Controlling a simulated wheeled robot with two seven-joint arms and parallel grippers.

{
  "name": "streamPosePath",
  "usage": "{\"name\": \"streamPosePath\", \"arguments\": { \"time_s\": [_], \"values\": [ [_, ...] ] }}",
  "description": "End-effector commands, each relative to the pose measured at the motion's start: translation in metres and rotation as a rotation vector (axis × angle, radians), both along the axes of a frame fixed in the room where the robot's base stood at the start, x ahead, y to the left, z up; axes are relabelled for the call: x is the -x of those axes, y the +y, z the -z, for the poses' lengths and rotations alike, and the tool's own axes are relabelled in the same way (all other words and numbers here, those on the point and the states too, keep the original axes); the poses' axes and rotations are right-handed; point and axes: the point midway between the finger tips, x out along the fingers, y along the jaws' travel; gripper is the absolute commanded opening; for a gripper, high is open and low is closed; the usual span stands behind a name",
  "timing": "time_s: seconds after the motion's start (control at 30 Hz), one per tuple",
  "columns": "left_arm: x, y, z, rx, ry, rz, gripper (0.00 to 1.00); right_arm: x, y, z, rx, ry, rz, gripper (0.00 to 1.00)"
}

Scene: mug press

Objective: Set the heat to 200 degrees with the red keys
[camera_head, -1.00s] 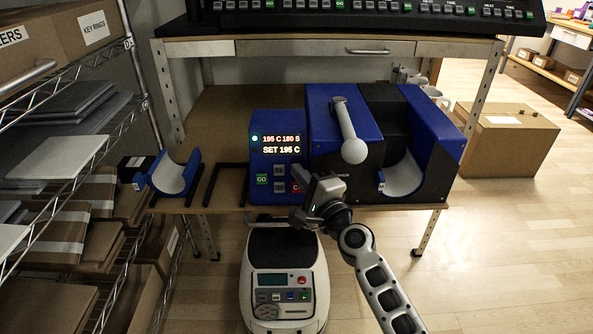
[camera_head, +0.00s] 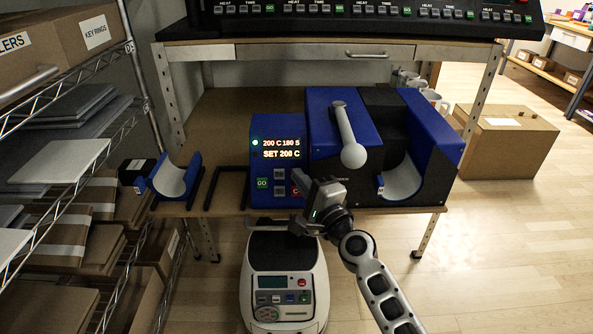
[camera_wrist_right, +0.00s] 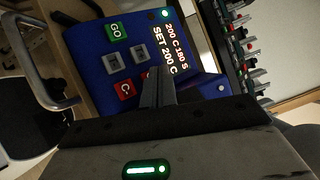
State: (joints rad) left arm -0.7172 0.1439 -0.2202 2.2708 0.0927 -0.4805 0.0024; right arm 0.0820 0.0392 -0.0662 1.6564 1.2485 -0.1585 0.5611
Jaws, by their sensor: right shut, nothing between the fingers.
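The blue mug press (camera_head: 333,105) stands on the table with its control box (camera_head: 277,128) at its left. The lit display (camera_head: 281,149) reads 200 C 180 S and SET 200 C; the same text shows in the right wrist view (camera_wrist_right: 167,48). Below it are a green GO key (camera_head: 262,183), grey keys (camera_head: 279,174) and red keys. One red C key (camera_wrist_right: 126,90) shows in the wrist view; the other is mostly hidden by the fingers. My right gripper (camera_head: 299,186) is shut and empty, its tips in front of the red keys. Whether they touch a key cannot be told. My left gripper is out of view.
A blue mug cradle (camera_head: 172,178) and a black bracket (camera_head: 213,184) are left of the control box. A white machine with a keypad (camera_head: 284,285) stands below the table front. A wire shelf (camera_head: 128,85) is at the left, a cardboard box (camera_head: 508,140) at the right.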

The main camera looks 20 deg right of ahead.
Motion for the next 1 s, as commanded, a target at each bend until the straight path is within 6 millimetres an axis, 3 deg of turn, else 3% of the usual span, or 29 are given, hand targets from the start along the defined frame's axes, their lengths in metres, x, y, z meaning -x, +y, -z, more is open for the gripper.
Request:
{"name": "streamPosePath", "arguments": {
  "time_s": [0.37, 0.73, 1.0],
  "values": [
    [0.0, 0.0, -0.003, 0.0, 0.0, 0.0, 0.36, 0.003, 0.001, -0.003, 0.0, 0.0, -0.001, 0.0],
    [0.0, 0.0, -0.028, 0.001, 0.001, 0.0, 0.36, 0.033, 0.01, -0.023, 0.0, 0.001, -0.001, 0.0],
    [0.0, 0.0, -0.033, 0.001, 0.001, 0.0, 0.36, 0.043, 0.013, -0.027, 0.0, -0.001, 0.0, 0.0]
  ]
}}
